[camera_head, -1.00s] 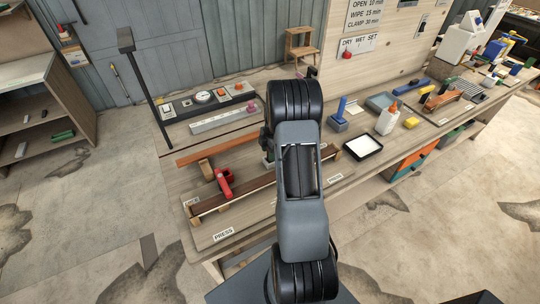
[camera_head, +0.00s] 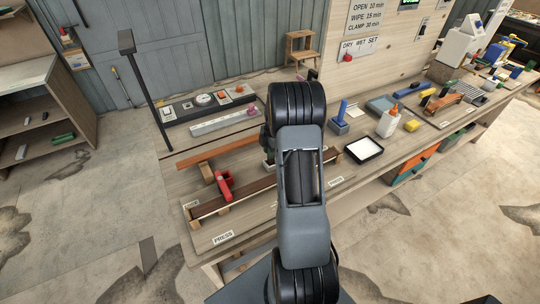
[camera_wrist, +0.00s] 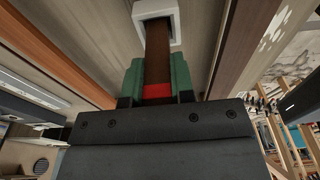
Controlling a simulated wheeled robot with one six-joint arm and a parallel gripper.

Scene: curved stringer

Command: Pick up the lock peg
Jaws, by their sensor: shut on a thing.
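In the wrist view my gripper (camera_wrist: 158,84) has green fingers shut on a dark brown bar with a red band, which I take to be the lock peg (camera_wrist: 158,60). The red band lies low between the fingers, near the dark gripper body. The peg's far end meets a white square collar (camera_wrist: 176,35); I cannot tell how deep it sits there.
A red clamp (camera_head: 224,184) stands on the long brown strips at the bench's left. A black-rimmed tray (camera_head: 364,150), a glue bottle (camera_head: 388,123) and a blue-handled tool (camera_head: 340,118) stand right of my arm. A grey bar (camera_head: 225,123) lies behind.

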